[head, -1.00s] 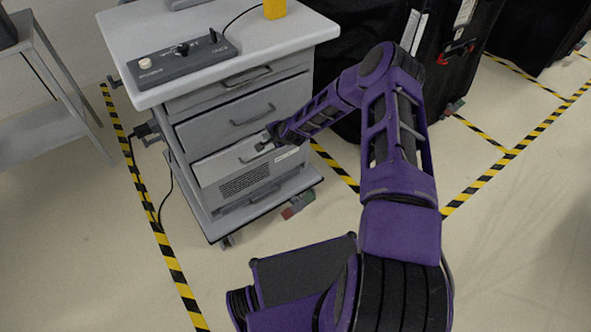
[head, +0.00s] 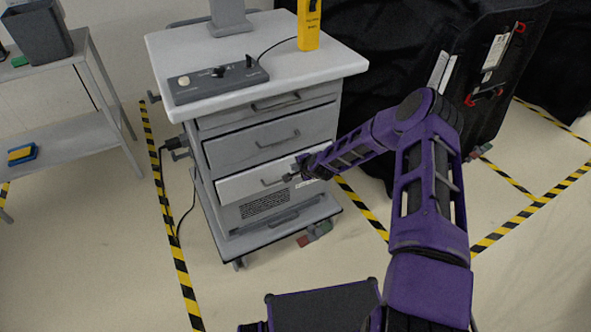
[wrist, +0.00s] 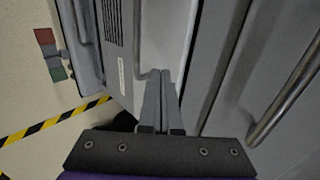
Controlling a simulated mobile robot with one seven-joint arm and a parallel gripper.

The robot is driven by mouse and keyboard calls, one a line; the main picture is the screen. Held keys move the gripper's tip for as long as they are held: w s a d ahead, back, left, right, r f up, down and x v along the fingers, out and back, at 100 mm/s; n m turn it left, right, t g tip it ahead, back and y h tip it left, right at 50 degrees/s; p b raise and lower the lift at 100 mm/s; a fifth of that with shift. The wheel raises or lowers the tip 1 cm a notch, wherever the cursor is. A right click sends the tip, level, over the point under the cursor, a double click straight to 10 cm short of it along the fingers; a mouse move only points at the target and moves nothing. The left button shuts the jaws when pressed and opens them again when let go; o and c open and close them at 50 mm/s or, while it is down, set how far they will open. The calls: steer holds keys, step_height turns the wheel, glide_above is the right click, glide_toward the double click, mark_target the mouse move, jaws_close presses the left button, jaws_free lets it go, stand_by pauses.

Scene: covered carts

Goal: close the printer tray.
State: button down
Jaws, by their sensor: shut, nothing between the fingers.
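The printer tray (head: 240,186) is a pale, wide drawer front with a bar handle, low in the grey cart, just above a vented printer panel (head: 262,206). How far it stands out from the cart front is hard to tell. My gripper (head: 289,177) is at the right part of the tray's front, by the handle. In the wrist view the shut, empty fingers (wrist: 160,75) point at the pale tray front (wrist: 168,35), close beside its handle. Whether they touch it I cannot tell. The fingers hide part of the tray front.
Grey drawers (head: 262,140) with bar handles sit above the tray. The white cart top (head: 330,62) carries a control box (head: 217,78) and a yellow device (head: 309,25). A black covered cart (head: 400,60) stands close on the right.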

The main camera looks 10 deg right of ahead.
steer(key=p+v, duration=0.1)
steer(key=v, duration=0.9)
steer(key=shift+p, duration=0.4)
